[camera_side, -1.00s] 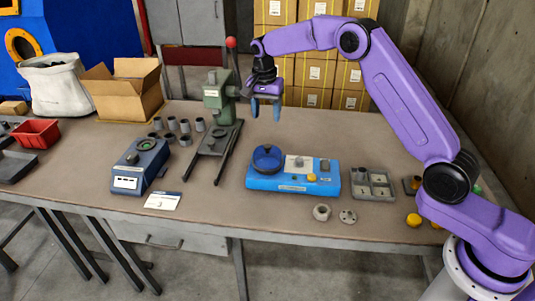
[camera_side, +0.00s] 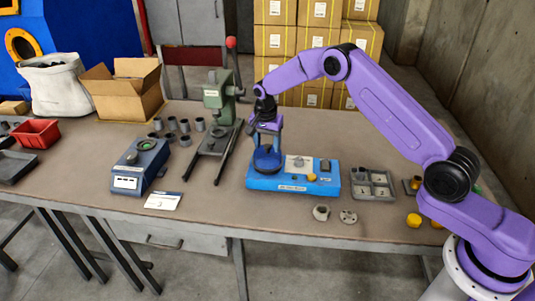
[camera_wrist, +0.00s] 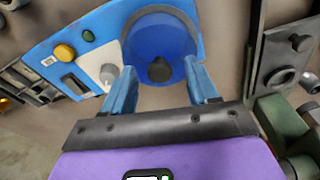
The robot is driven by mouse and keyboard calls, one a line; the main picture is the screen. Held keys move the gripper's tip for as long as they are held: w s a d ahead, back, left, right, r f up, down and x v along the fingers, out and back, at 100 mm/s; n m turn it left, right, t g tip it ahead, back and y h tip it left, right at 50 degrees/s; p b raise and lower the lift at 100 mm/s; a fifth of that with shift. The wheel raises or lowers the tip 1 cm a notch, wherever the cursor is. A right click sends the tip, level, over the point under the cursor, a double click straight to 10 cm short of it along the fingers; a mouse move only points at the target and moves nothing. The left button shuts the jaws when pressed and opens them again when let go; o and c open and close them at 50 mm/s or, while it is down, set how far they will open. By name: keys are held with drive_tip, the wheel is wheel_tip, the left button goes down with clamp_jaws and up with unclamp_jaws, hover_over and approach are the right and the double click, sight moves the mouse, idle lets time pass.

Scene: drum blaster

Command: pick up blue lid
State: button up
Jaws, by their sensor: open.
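The blue lid (camera_side: 265,162) is round and sits on the left part of the light-blue machine (camera_side: 327,187). In the wrist view the lid (camera_wrist: 160,35) is a dark blue disc with a dark knob (camera_wrist: 160,69) near its middle. My gripper (camera_side: 267,145) is directly above the lid, pointing down. In the wrist view its two blue fingers (camera_wrist: 160,68) are apart, one on each side of the knob, with nothing visibly gripped. I cannot tell whether the fingertips touch the lid.
A green press (camera_side: 219,97) with a red-knobbed lever stands behind and left. A blue scale (camera_side: 140,160) and several grey cups (camera_side: 171,123) are further left. A grey divided tray (camera_side: 373,184) is on the right. Two small metal parts (camera_side: 321,212) lie in front.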

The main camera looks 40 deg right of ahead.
drive_tip(key=shift+c, duration=0.3)
clamp_jaws()
